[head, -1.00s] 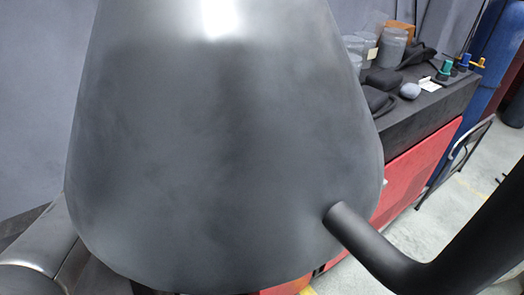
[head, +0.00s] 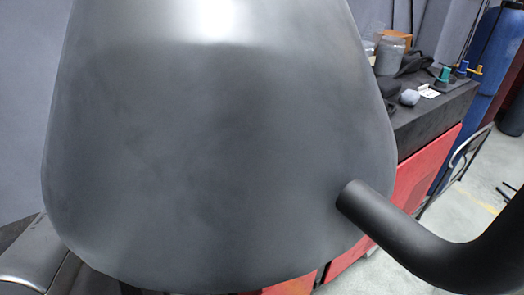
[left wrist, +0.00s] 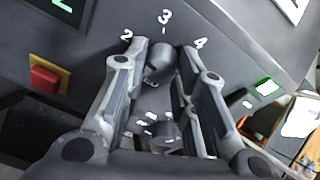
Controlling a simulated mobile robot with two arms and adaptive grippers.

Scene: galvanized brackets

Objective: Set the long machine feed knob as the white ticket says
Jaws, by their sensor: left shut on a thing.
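In the left wrist view, a dark knob (left wrist: 158,62) sits on a grey machine panel under white digits 2, 3 and 4. My left gripper (left wrist: 162,52) is shut on this knob, one finger on each side, with its tips near the 2 and the 4. The knob's top lies close below the 3; its exact pointer setting is hard to tell. A second dark knob (left wrist: 165,130) with small white marks shows lower between the fingers. A small white card (head: 430,92) lies on the bench in the head view; its writing is unreadable. My right gripper is not in view.
A red button on a yellow base (left wrist: 46,74) is left of my fingers, and a lit green button (left wrist: 267,88) is right. A green display (left wrist: 63,6) is at top left. In the head view, a red-fronted bench (head: 412,185) holds jars; a large dark form blocks most else.

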